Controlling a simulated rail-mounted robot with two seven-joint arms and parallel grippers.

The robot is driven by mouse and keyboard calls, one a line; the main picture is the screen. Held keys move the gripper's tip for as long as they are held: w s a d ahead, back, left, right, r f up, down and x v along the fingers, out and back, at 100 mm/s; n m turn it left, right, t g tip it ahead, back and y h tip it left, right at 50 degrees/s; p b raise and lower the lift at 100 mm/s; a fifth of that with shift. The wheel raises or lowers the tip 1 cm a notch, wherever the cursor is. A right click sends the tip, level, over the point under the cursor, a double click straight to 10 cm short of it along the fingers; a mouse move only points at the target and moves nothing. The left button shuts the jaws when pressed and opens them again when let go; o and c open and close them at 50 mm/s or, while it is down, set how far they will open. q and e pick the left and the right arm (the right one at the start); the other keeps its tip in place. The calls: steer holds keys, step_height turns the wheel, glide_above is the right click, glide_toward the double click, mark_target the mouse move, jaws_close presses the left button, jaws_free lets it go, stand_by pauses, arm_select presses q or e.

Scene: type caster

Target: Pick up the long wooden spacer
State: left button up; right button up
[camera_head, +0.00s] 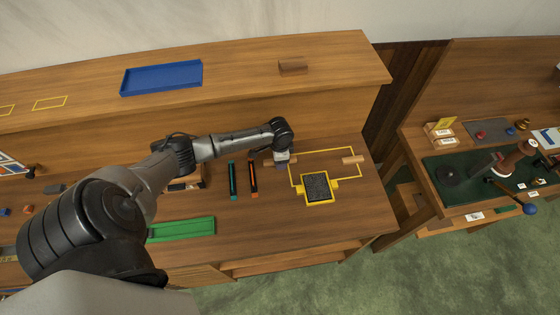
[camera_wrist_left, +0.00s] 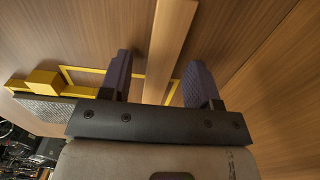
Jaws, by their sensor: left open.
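My left gripper (camera_head: 282,160) is low over the bench at the left side of a yellow outline. In the left wrist view its open fingers (camera_wrist_left: 159,65) stand on either side of a long, light wooden bar (camera_wrist_left: 168,40), which looks like the long wooden spacer. Gaps show between the bar and both fingers. The bar's near end is hidden behind the gripper body. In the head view the gripper hides most of it. Another light wooden piece (camera_head: 352,160) lies across the outline's right side. My right gripper is not in view.
A dark textured plate in a yellow frame (camera_head: 305,199) sits at the outline's front edge. An orange-and-black bar (camera_head: 252,178) and a teal-and-black bar (camera_head: 232,180) lie left of the gripper. A green tray (camera_head: 182,230) is nearer; a blue tray (camera_head: 162,92) is on the upper shelf.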

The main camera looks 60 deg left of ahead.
arm_select(q)
steer(key=shift+f, duration=0.15)
steer(key=c, duration=1)
